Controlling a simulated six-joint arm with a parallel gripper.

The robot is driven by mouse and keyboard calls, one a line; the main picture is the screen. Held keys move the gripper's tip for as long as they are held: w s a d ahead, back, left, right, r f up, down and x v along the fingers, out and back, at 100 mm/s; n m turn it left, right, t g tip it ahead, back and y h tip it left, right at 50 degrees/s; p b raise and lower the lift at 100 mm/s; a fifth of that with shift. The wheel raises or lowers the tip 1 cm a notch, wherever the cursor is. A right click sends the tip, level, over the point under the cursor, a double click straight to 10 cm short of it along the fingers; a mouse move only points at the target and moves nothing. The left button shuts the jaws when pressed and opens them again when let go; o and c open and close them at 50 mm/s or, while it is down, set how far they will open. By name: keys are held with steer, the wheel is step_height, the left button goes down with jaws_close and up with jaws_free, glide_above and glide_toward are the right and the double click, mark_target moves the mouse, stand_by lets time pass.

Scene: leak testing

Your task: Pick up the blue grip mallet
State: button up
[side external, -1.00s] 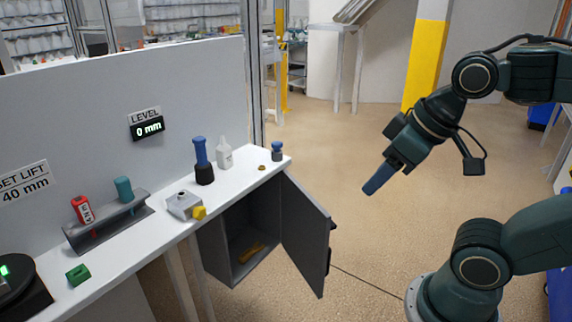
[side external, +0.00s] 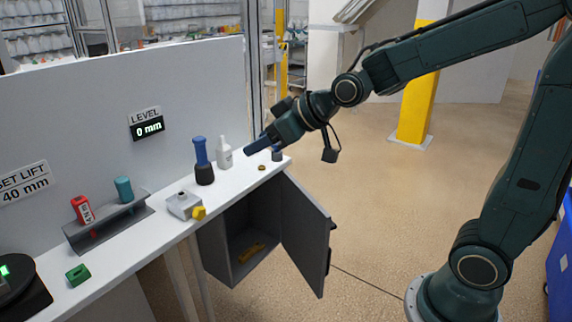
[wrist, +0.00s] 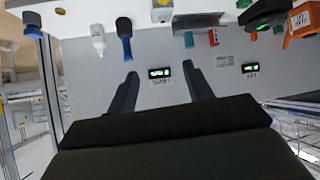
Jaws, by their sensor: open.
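The blue grip mallet (side external: 201,153) stands upright on the white bench, its black head down and its blue grip up. It also shows in the wrist view (wrist: 126,45), upside down, near the top and left of centre. My gripper (side external: 256,146) is open and empty above the bench's right end, to the right of the mallet and apart from it. In the wrist view my gripper's two fingers (wrist: 160,76) are spread wide with nothing between them.
A white bottle (side external: 224,155) stands close right of the mallet. A grey block with a yellow knob (side external: 185,205) sits in front. A rack (side external: 110,222) holds red and teal tools at left. A panel (side external: 80,130) backs the bench. A cabinet door (side external: 306,235) hangs open below.

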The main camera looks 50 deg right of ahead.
steer(key=w+d+f+t, duration=0.1)
steer(key=w+f+t, duration=0.35)
steer(key=w, duration=0.85)
steer(key=m+t+h, duration=0.2)
steer(key=m+t, duration=0.1)
glide_toward(196, 142)
steer(key=s+d+f, duration=0.1)
steer(key=s, duration=0.1)
steer(key=shift+w+d+f, duration=0.1)
steer(key=shift+w+d, duration=0.05)
steer(key=shift+w, duration=0.1)
steer(key=shift+w, duration=4.2)
steer(key=shift+w, duration=0.1)
steer(key=shift+w, duration=2.5)
jaws_close()
